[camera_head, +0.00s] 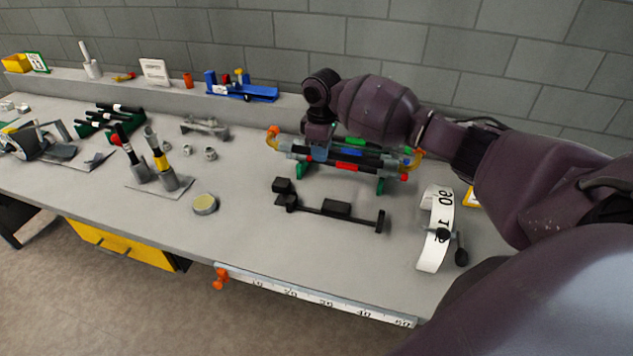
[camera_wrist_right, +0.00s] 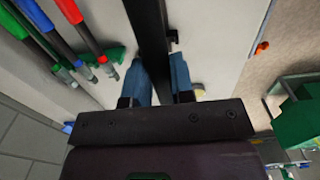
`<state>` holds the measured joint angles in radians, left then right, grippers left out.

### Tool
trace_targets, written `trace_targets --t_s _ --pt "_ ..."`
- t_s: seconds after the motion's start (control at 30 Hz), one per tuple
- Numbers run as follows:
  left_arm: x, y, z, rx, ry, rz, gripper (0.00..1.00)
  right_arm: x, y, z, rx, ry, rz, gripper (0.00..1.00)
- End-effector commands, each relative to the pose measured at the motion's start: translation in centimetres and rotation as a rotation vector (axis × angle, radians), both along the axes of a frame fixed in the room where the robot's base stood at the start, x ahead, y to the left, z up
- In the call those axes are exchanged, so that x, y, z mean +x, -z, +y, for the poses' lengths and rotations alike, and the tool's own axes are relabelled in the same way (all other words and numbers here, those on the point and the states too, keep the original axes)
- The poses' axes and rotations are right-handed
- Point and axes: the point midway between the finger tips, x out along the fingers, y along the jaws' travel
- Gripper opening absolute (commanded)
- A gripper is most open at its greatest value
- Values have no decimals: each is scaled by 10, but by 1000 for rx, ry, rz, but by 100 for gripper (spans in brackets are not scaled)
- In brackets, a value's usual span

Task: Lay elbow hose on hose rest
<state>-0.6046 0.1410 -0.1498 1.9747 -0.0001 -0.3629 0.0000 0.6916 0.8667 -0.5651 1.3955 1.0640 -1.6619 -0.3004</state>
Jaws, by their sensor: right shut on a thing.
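My right gripper (camera_head: 319,150) is over the left part of a row of hoses. In the right wrist view its blue fingers (camera_wrist_right: 159,82) are shut on a straight black hose (camera_wrist_right: 150,35), which runs out of the top of the picture. Its ends are out of that view, so I cannot see an elbow there. Other dark hoses with red (camera_wrist_right: 68,10), blue and green bands lie beside it on green supports (camera_head: 381,186). Orange curved ends (camera_head: 272,137) show at the row's left. A low black bar with blocks (camera_head: 336,208) stands in front. I cannot tell which stand is the hose rest. My left gripper is out of view.
A round yellow-lidded tin (camera_head: 205,204) and grey cups with tools (camera_head: 166,178) stand to the left. A white printed strip (camera_head: 434,232) lies at the right. A ruler (camera_head: 320,296) runs along the front edge. The table between tin and black bar is clear.

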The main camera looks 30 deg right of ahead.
Motion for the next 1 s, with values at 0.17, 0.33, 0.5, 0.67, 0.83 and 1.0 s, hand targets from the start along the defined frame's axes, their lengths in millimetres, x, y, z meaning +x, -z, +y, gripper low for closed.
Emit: trace_targets --t_s 0.17,0.33,0.5,0.67,0.83,1.0 --pt "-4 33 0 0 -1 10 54 0 46 -1 -1 1 1 0" --pt "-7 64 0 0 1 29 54 0 85 -1 -1 0 3 0" --pt "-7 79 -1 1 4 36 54 0 105 -1 -1 0 0 0" --pt "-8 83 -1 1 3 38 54 1 109 -1 -2 1 -4 0" --pt "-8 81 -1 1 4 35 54 1 107 -1 -1 1 -6 0" --pt "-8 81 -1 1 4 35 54 1 107 -1 -1 1 -6 0"
